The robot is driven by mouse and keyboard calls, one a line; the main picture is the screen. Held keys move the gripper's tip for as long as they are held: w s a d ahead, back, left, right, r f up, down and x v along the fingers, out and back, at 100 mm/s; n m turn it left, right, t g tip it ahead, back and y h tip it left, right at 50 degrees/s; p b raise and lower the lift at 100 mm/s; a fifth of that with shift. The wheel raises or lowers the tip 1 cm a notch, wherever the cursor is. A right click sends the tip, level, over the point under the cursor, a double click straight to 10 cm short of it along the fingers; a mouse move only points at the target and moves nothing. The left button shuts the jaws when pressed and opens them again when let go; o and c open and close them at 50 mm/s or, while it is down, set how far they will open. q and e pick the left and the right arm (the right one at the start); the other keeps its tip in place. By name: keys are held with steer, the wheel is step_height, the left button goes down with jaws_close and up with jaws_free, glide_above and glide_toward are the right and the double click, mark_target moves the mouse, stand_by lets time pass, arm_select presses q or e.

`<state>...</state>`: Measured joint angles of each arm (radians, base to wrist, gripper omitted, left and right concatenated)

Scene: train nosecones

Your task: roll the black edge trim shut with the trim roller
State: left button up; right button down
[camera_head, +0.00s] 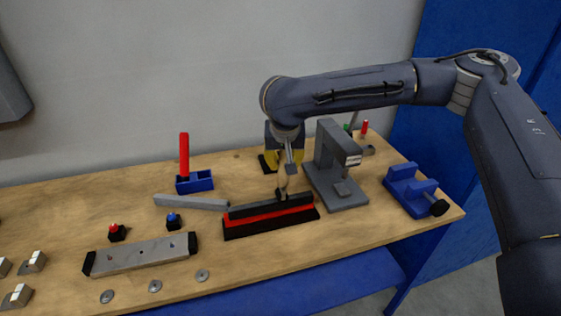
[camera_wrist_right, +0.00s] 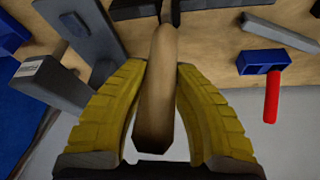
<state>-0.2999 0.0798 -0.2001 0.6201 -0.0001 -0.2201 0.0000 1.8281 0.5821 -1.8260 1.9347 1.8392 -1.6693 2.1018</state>
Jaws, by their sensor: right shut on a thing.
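My right gripper (camera_head: 285,164), with yellow finger pads, is shut on the wooden handle of the trim roller (camera_head: 282,191). In the right wrist view the handle (camera_wrist_right: 157,95) lies between the two yellow fingers (camera_wrist_right: 162,68). The roller's dark head is low over the black edge trim (camera_head: 298,202), near its middle; I cannot tell if it touches. The trim runs along a red strip (camera_head: 262,217) on a black base (camera_head: 272,228). My left gripper is not in view.
A grey press-like stand (camera_head: 334,160) is close right of the trim. A blue clamp (camera_head: 412,190) is farther right. A blue holder (camera_head: 201,181) with a red-handled tool (camera_head: 184,153), a grey bar (camera_head: 190,202) and a metal block (camera_head: 145,253) are left.

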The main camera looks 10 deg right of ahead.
steer(key=shift+d, duration=0.95)
steer(key=shift+w+d, duration=0.1)
steer(key=shift+d, duration=1.25)
steer(key=shift+d, duration=1.3)
steer(key=shift+w+r, duration=0.1)
steer(key=shift+r, duration=2.45)
